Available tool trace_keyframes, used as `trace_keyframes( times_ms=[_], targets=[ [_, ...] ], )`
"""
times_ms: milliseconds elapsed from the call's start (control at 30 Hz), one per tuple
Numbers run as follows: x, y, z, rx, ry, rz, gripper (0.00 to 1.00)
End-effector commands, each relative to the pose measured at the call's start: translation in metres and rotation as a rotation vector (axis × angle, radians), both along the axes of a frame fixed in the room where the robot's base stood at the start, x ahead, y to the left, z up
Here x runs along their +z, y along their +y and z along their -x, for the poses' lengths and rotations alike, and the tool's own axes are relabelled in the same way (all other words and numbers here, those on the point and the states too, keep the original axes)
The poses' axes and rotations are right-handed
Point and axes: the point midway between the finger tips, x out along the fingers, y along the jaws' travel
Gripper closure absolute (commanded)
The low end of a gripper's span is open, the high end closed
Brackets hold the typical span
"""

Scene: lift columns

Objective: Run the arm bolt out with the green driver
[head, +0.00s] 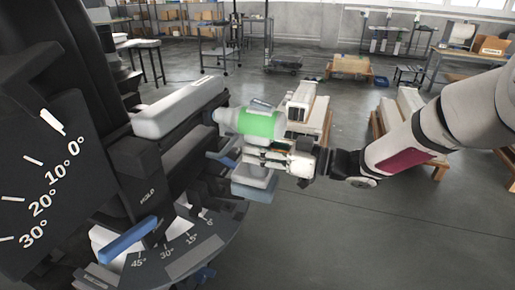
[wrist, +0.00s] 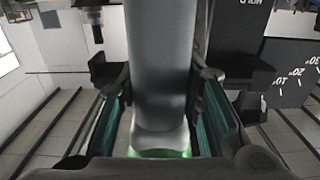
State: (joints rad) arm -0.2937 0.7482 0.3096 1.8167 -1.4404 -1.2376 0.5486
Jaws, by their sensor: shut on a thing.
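The green driver (head: 258,123) is in the middle of the head view, with a broad green band and a grey nose pointing left. My gripper (head: 262,155) is shut on it, with the fingers reaching in from the right below the green band. In the wrist view, the driver's grey body (wrist: 163,65) runs up between the two fingers, with some green at the bottom. The driver's nose is close to the right end of a pale padded arm (head: 180,105) on the dark machine. I cannot make out the arm bolt, or whether the nose touches anything.
The dark machine with angle scales (head: 45,185) fills the left side. A blue lever (head: 127,238) sticks out low on it, beside a lower scale (head: 175,255). Pallets, racks and a workbench (head: 465,60) stand farther back. Open grey floor (head: 350,235) lies at the lower right.

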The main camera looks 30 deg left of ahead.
Motion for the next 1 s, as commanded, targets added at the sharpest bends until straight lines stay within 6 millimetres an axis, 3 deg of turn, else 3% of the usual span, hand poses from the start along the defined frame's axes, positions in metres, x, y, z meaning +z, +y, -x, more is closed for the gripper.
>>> trace_keyframes(
  times_ms=[1000],
  targets=[
    [0.0058, -0.0016, 0.0021, 0.008, -0.002, -0.012, 1.0]
  ],
)
